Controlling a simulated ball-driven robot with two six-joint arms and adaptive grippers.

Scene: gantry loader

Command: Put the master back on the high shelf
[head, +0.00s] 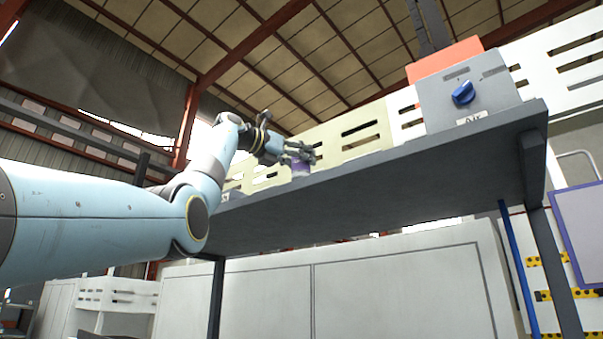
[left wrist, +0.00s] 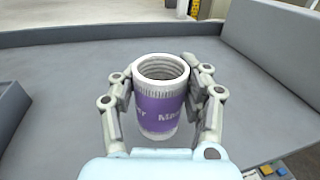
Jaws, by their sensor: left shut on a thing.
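The master (left wrist: 158,100) is a white cylinder with a purple band, a lettered label and a ridged hollow top. It is upright in the left wrist view, between the fingers of my left gripper (left wrist: 160,107), which is shut on it. In the head view the master (head: 300,166) shows small at the far left part of the high shelf (head: 370,195), a dark grey board on legs. My left gripper (head: 301,154) is at the shelf's edge there. Whether the master's base touches the shelf, I cannot tell. My right gripper is out of view.
A grey box with a blue knob (head: 463,93) and a label stands on the shelf's right end. In the left wrist view, a grey block (left wrist: 14,112) lies at the left and the box's side (left wrist: 270,40) stands at the right. The shelf surface (left wrist: 75,65) around the master is clear.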

